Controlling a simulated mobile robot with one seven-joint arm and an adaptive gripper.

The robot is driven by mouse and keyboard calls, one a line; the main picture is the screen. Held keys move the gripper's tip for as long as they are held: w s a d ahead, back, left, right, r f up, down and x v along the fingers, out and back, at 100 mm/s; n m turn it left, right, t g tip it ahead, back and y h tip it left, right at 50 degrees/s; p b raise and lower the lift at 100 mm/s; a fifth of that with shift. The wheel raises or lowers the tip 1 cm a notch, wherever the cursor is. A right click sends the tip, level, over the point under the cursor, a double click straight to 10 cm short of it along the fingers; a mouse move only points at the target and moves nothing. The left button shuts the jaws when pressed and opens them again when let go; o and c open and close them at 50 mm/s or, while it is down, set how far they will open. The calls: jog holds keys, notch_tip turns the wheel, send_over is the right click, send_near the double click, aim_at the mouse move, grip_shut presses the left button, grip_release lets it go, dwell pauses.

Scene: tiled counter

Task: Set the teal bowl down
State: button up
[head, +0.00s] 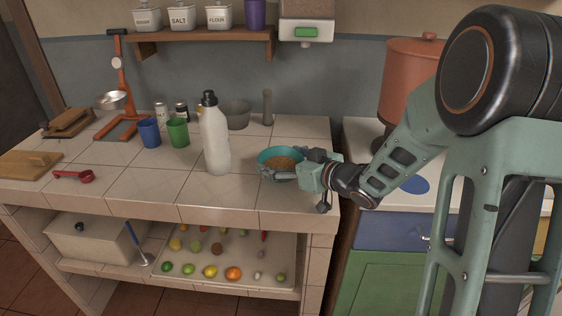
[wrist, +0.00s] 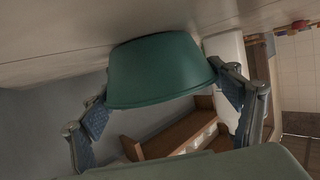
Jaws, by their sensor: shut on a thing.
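The teal bowl (head: 267,156) is at the right front of the tiled counter, upright, with brownish contents inside. My gripper (head: 291,169) reaches it from the right, with its fingers around the bowl. In the wrist view the bowl (wrist: 160,72) sits between the two fingers of my gripper (wrist: 158,87), which is shut on it. That view is turned over, with the counter surface (wrist: 60,55) at the top, close to the bowl's base. I cannot tell whether the base touches the tiles.
A white bottle (head: 215,140) stands left of the bowl. A grey bowl (head: 237,114) and a grey cylinder (head: 267,107) stand behind. Green (head: 178,132) and blue (head: 149,133) cups are farther left. Bare tiles (head: 245,191) lie in front, near the counter's edge.

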jog(key=shift+r, duration=0.1)
jog(key=shift+f, duration=0.2)
jog(key=o, duration=1.4)
jog(key=shift+r, duration=0.3)
jog(key=p+v, duration=0.2)
jog(key=v, duration=1)
jog(key=shift+s+f, duration=0.1)
